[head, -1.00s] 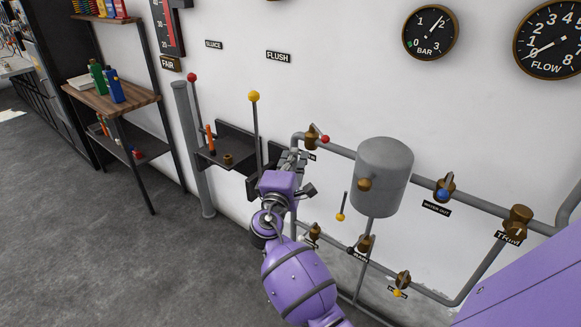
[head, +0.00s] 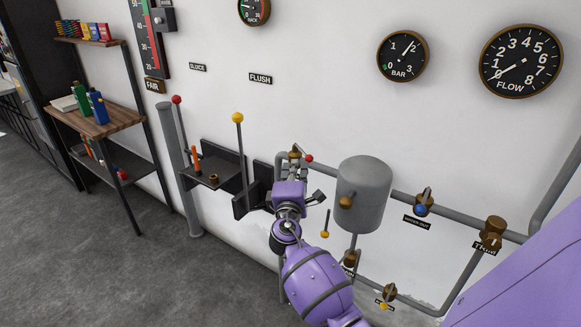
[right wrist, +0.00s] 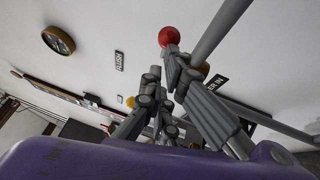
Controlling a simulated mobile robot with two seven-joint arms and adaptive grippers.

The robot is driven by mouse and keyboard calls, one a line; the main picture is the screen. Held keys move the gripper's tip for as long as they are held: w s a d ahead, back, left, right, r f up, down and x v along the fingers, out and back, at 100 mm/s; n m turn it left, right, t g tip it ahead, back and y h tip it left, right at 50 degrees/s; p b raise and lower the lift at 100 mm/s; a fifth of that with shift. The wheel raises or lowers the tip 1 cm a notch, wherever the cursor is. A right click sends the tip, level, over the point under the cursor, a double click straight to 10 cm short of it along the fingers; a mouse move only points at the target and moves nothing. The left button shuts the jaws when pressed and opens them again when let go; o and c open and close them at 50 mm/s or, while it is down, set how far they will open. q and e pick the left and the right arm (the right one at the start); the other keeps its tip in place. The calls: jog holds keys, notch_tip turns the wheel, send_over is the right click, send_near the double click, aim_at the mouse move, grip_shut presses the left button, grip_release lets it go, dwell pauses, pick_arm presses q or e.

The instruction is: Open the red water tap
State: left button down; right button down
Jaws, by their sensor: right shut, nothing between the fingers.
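The red water tap is a brass valve (head: 294,152) on the upper left of the pipework, with a lever ending in a red ball (head: 309,158) that points right. The red ball also shows near the top of the right wrist view (right wrist: 169,36). My right gripper (head: 293,168) is just below the tap in the head view and partly covers its pipe. Its fingers are shut and empty. In the right wrist view the red ball appears close beyond the fingers; I cannot tell whether they touch. My left gripper is not in view.
A grey tank (head: 363,195) hangs right of the gripper. A blue-knobbed valve (head: 422,205) and a brass valve (head: 493,233) sit farther right. A yellow-topped lever (head: 238,118) and a dark shelf bracket (head: 217,172) stand left.

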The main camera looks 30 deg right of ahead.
jog(key=d+y, duration=0.1)
jog(key=s+d+n+t, duration=0.1)
jog(key=d+y, duration=0.1)
jog(key=shift+s+r+n+t+y, duration=0.1)
jog(key=shift+s+n+t+y, duration=0.2)
jog(key=shift+n+t, duration=0.1)
